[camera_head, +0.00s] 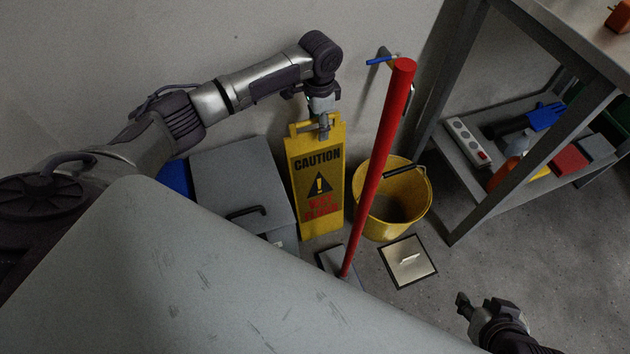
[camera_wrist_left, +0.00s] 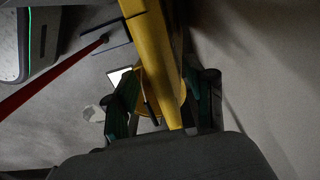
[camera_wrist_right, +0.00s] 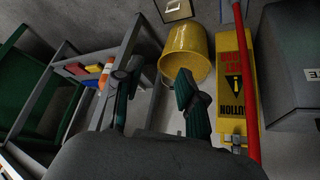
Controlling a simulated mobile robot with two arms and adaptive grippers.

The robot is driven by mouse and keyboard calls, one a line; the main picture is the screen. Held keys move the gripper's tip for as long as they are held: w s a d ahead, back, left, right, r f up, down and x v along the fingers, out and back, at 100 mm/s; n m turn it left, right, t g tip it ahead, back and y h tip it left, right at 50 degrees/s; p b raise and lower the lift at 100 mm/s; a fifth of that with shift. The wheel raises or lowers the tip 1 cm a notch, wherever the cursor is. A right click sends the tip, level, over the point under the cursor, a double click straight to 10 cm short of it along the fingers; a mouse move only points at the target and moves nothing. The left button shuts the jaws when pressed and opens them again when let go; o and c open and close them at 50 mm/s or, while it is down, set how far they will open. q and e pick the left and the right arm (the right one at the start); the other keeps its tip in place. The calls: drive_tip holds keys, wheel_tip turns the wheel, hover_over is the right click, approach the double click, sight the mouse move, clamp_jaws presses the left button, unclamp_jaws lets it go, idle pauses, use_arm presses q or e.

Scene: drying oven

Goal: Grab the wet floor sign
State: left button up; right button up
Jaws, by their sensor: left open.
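The yellow wet floor sign (camera_head: 316,185) stands upright near the wall, between a grey box and a yellow bucket. It shows black "CAUTION" lettering and a warning triangle. My left gripper (camera_head: 323,128) is at the sign's top handle, pointing down. In the left wrist view the yellow sign (camera_wrist_left: 150,45) runs between the open green fingers (camera_wrist_left: 160,108); I cannot tell whether they touch it. My right gripper (camera_head: 466,305) is low at the lower right, away from the sign. In the right wrist view its fingers (camera_wrist_right: 157,95) are apart and empty, and the sign (camera_wrist_right: 232,90) is at the right.
A red pole (camera_head: 378,165) leans just right of the sign. The yellow bucket (camera_head: 412,215) stands behind it. The grey box (camera_head: 235,180) is left of the sign. A metal shelf table (camera_head: 480,195) with tools is at the right. A floor plate (camera_head: 408,275) lies in front of the bucket.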

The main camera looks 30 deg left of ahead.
use_arm(q)
drive_tip(key=f, duration=0.1)
drive_tip(key=f+b, duration=0.1)
drive_tip(key=f, duration=0.1)
drive_tip(key=a+f+b, duration=0.1)
drive_tip(key=shift+s+f, duration=0.25)
drive_tip(key=shift+f, duration=0.15)
use_arm(e)
drive_tip(key=w+a+r+t+y, duration=0.1)
drive_tip(key=w+a+r+t, duration=0.1)
drive_tip(key=w+r+t, duration=0.3)
drive_tip(key=w, duration=0.2)
drive_tip(key=shift+w+a+r, duration=0.2)
drive_tip(key=shift+w+a, duration=0.1)
drive_tip(key=shift+a, duration=0.1)
use_arm(q)
drive_tip(key=shift+d, duration=0.1)
drive_tip(key=shift+c, duration=0.4)
clamp_jaws()
